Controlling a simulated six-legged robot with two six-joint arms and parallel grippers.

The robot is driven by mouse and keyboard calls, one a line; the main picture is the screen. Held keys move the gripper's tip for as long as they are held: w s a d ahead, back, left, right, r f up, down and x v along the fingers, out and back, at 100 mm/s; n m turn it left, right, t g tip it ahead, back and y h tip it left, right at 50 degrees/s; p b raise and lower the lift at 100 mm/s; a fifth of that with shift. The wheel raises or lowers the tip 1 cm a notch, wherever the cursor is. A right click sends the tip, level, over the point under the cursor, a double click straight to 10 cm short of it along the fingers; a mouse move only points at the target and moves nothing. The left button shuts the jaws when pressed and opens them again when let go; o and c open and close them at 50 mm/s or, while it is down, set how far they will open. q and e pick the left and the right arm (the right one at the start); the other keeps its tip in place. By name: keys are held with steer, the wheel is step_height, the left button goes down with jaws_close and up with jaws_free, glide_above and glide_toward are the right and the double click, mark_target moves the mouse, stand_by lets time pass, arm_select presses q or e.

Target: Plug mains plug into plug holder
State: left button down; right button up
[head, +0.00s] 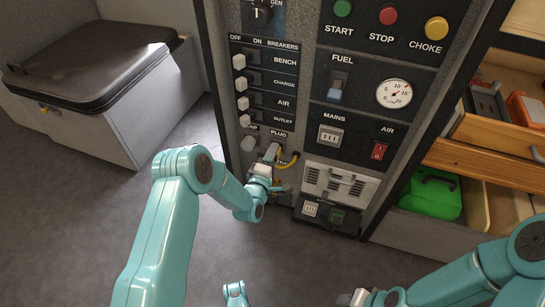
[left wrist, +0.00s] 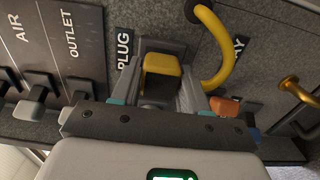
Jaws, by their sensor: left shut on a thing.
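My left gripper (head: 268,166) is at the panel, just below the PLUG label. In the left wrist view its fingers (left wrist: 165,92) are closed around a yellow block, which I take to be the mains plug (left wrist: 162,66). The plug sits against the grey plug holder (left wrist: 168,45); it also shows in the head view (head: 273,150). The fingers hide how deep the plug is seated. A yellow cord (left wrist: 219,40) loops beside the fingers; it also shows in the head view (head: 288,163). My right gripper (head: 354,298) is low at the bottom edge, its jaws unclear.
Breaker switches (head: 241,84) line the panel above the holder. A battery box (head: 327,214) and vented unit (head: 340,184) stand to the right of my left gripper. Open drawers with a green case (head: 432,194) are at the right. The floor (head: 80,215) at left is clear.

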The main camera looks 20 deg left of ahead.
arm_select(q)
steer(key=shift+w, duration=0.35)
arm_select(e)
steer(key=shift+f, duration=0.3)
arm_select(q)
steer(key=shift+c, duration=2.4)
jaws_free()
steer(key=shift+s+b, duration=0.15)
steer(key=shift+b, duration=0.15)
arm_select(e)
steer(key=shift+s, duration=0.15)
